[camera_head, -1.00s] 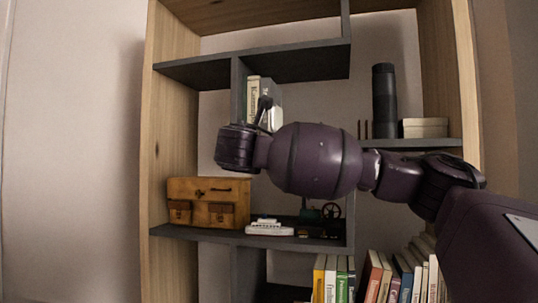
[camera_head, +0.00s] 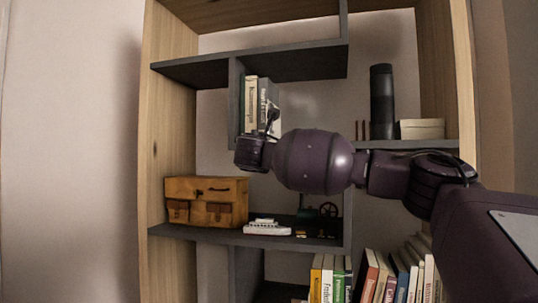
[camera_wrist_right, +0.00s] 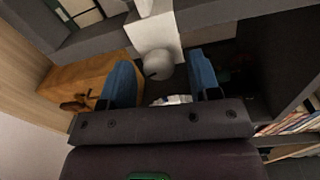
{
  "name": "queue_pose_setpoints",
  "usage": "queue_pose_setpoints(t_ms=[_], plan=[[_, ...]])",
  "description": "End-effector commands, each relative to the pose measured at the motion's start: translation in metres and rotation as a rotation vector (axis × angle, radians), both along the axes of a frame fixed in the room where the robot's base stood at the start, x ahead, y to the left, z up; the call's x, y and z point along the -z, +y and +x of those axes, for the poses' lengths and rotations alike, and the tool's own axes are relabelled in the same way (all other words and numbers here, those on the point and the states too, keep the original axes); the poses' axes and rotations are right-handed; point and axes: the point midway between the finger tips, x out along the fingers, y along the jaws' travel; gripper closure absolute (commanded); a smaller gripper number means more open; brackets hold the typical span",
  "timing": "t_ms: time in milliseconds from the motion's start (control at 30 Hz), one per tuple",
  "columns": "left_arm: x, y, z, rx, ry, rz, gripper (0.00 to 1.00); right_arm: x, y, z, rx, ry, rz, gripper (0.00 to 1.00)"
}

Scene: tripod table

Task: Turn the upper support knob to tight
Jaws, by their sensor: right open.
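In the right wrist view my right gripper (camera_wrist_right: 160,60) is open, with one blue finger on each side. A rounded pale grey thing (camera_wrist_right: 158,66) with a small dark mark shows between and beyond the fingers, below a short white cylindrical piece (camera_wrist_right: 153,7). I cannot tell for sure whether it is the upper support knob. No finger visibly touches it. In the head view my right arm reaches in from the right, and its wrist hides most of the gripper. No tripod table or knob can be made out there. My left gripper is out of view.
A wood and dark grey shelf unit (camera_head: 167,110) fills the background. It holds a brown wooden case (camera_head: 212,188), a white model ship (camera_head: 267,227), upright books (camera_head: 250,105), a black cylinder (camera_head: 382,100) and a pale box (camera_head: 422,129). More books (camera_head: 330,280) stand lower.

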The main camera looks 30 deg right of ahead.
Motion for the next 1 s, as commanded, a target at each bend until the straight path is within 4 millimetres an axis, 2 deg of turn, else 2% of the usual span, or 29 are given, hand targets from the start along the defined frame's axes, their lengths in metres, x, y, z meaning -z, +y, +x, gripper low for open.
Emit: queue_pose_setpoints(t_ms=[133,400,467,733,1000], plan=[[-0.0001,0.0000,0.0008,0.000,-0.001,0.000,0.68,0.0002,0.0003,0.0000,0.000,0.000,0.000,0.45],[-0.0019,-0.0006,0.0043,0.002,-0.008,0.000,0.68,0.0002,0.0004,0.0000,0.000,0.000,0.000,0.86],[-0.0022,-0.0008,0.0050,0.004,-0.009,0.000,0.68,0.0002,0.0004,-0.0001,0.000,0.000,0.000,0.92],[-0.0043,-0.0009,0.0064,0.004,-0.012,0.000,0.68,0.0010,0.0005,0.0002,-0.001,-0.022,0.020,0.92],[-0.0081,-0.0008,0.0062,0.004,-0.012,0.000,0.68,0.0025,0.0013,0.0011,-0.002,-0.136,0.121,0.92]])
